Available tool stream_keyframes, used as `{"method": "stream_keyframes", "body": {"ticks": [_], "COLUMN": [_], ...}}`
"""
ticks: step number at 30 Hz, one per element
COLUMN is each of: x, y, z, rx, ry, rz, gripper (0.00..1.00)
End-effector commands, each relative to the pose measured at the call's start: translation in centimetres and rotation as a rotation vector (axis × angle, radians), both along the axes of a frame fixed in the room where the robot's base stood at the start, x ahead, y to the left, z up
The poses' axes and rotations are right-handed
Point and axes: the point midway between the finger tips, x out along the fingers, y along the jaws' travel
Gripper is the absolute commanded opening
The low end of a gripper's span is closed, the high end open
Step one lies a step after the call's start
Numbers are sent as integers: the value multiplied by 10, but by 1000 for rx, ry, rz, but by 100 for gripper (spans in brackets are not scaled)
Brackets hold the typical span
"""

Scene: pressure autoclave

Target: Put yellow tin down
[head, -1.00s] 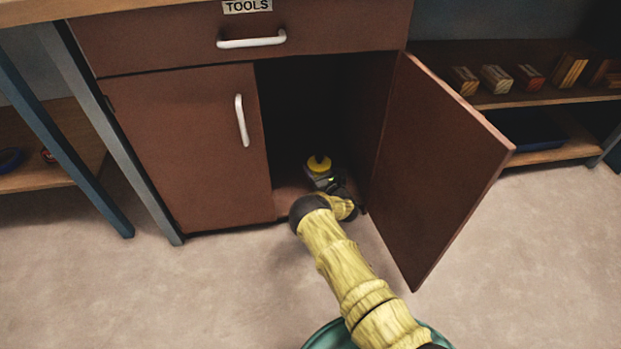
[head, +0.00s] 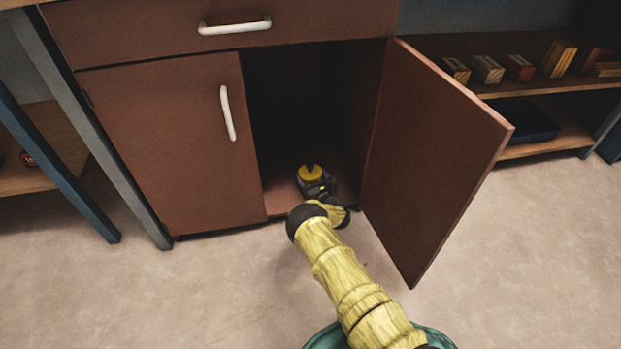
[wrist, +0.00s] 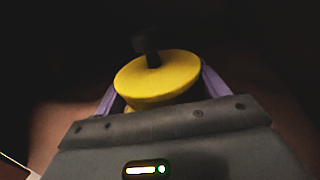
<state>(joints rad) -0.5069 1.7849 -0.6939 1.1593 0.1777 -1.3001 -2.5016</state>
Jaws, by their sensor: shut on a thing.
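The yellow tin (head: 311,172) is in the lower part of the open cabinet, just inside the doorway. It has a round yellow top with a dark knob, and it also shows in the wrist view (wrist: 158,78). My gripper (head: 316,186) is shut on the tin, with purple fingers on either side of it in the wrist view. The tin looks upright or slightly tilted. My gripper body hides its lower part, so I cannot tell whether it touches the cabinet floor (head: 282,195).
The cabinet's right door (head: 435,160) stands open to the right of my arm. The left door (head: 175,150) is shut, with a drawer (head: 150,30) above. The cabinet interior behind the tin is dark. A shelf (head: 545,85) with several blocks stands at the right.

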Motion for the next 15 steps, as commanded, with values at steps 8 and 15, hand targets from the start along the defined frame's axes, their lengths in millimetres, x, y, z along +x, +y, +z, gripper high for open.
{"method": "stream_keyframes", "body": {"ticks": [8, 15], "x": [0, 0], "y": [0, 0], "z": [-1, -1], "rx": [0, 0], "ry": [0, 0], "rz": [0, 0], "gripper": [77, 94]}}
